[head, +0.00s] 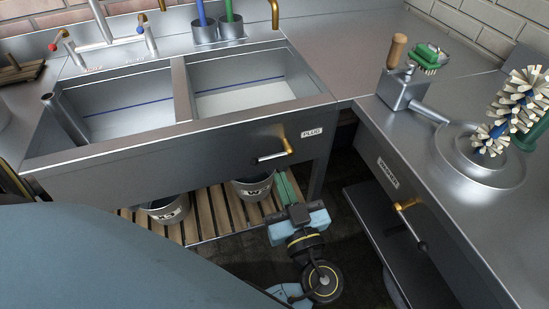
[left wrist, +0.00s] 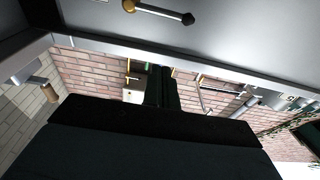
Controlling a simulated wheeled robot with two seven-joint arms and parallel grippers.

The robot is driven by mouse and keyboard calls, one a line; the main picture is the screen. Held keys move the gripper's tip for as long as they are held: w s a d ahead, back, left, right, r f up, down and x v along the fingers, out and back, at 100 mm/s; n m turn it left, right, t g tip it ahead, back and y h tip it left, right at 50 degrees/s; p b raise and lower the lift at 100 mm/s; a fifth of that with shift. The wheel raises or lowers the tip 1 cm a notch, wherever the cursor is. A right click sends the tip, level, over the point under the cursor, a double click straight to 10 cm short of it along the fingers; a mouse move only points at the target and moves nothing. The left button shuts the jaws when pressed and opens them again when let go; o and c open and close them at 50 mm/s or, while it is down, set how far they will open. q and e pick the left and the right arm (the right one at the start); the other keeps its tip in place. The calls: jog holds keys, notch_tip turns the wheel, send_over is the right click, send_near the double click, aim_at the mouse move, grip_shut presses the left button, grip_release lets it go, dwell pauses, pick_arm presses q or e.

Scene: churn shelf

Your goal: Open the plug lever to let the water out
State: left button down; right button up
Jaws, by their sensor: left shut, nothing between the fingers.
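The plug lever (head: 270,157) sits on the front panel of the steel double sink (head: 180,150), left of a white label reading PLUG (head: 312,133). It has a brass pivot at its right and a steel handle pointing left, nearly level, with a dark end. My left gripper (head: 287,186) is below the lever, apart from it in the picture, with its green fingers pointing up and closed together, empty. In the left wrist view the fingers (left wrist: 161,88) are together, and a lever (left wrist: 158,11) with a black knob shows above them. My right gripper is not in view.
A second brass lever (head: 410,222) is on the right counter's front. Buckets (head: 165,208) stand on a wooden slatted shelf (head: 205,215) under the sink. A bottle-brush washer (head: 482,155) stands on the right counter.

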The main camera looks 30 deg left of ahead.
pick_arm(q)
jog(key=shift+s+r, duration=0.1)
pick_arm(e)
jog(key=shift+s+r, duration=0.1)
